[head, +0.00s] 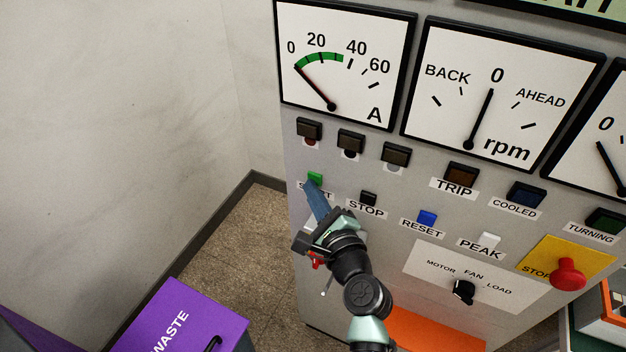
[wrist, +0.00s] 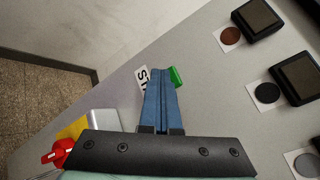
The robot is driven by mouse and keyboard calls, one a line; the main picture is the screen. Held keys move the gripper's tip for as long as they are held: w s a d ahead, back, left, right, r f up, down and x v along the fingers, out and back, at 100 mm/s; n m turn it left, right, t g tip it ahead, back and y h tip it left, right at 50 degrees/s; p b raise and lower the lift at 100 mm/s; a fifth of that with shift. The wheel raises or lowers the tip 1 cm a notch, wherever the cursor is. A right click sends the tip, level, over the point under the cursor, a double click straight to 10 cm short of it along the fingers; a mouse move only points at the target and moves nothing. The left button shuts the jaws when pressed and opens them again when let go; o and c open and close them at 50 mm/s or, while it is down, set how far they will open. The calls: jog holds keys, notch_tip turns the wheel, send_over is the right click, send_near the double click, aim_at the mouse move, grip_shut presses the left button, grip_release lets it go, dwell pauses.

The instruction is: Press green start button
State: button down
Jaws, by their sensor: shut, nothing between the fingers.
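The green start button (head: 315,179) sits at the left of the grey panel, above a label partly covered by my fingers. It also shows in the wrist view (wrist: 177,76), just right of the fingertips. My gripper (head: 312,190) is shut and empty, its blue fingers together and pointing at the panel. In the wrist view the fingertips (wrist: 161,72) lie between the "ST" label (wrist: 142,77) and the button, very close to it. I cannot tell whether they touch the button or the panel.
A black stop button (head: 369,198) is right of the start button. Dark indicator lamps (head: 351,140) sit above. A blue reset button (head: 427,217) and red emergency stop (head: 569,273) are farther right. A purple waste bin (head: 190,310) stands lower left.

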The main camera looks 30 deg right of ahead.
jog(key=shift+s+a+p, duration=0.35)
jog(key=shift+s+a, duration=0.2)
jog(key=shift+a, duration=0.1)
jog(key=s+a+p, duration=0.1)
jog(key=a, duration=0.1)
jog(key=s+a, duration=0.2)
jog(key=shift+p, duration=0.35)
dwell(0.9)
